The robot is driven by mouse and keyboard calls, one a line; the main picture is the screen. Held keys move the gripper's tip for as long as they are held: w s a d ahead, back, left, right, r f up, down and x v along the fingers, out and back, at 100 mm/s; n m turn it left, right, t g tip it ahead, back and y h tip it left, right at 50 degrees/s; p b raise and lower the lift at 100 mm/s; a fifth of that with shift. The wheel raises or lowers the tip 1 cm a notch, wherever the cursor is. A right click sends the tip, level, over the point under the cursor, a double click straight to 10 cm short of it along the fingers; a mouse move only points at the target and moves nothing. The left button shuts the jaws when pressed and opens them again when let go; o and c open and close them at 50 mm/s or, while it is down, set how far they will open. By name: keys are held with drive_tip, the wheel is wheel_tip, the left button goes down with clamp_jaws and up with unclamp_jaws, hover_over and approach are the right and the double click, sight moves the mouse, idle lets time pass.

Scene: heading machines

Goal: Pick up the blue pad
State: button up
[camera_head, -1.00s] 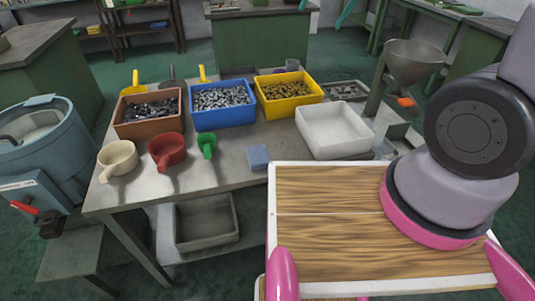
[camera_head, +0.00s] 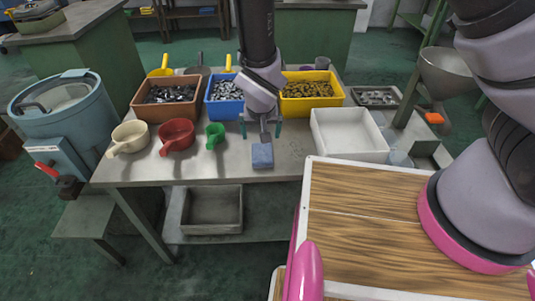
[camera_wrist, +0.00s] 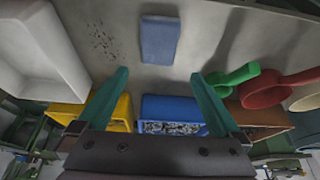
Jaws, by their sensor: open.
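The blue pad (camera_head: 262,156) is a small block lying on the grey metal table near its front edge. It also shows at the top middle of the wrist view (camera_wrist: 160,40), with bare table around it. My gripper (camera_head: 261,128) is above the table, just behind the pad in the head view. Its two green fingers (camera_wrist: 157,75) are wide apart and empty, and the pad lies beyond their tips. I cannot tell the exact height of the fingertips over the table.
A blue bin (camera_head: 224,108) of metal parts stands behind my gripper, between a brown bin (camera_head: 167,111) and a yellow bin (camera_head: 313,108). A green scoop (camera_head: 215,136) and a red scoop (camera_head: 177,135) lie left of the pad. An empty white tray (camera_head: 349,136) is at right.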

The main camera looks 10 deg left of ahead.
hover_over(262, 151)
drive_tip(key=s, duration=0.2)
wheel_tip(262, 151, down, 5)
drive_tip(key=shift+d+f, duration=0.1)
drive_tip(key=shift+d, duration=0.05)
drive_tip(key=shift+d+x, duration=0.2)
drive_tip(key=shift+x, duration=2.35)
drive_tip(key=shift+s+a+f, duration=0.1)
drive_tip(key=shift+f, duration=0.2)
drive_tip(key=c, duration=1.2)
wheel_tip(262, 151, up, 11)
drive_tip(key=shift+f, duration=0.25)
drive_tip(key=shift+c, duration=0.2)
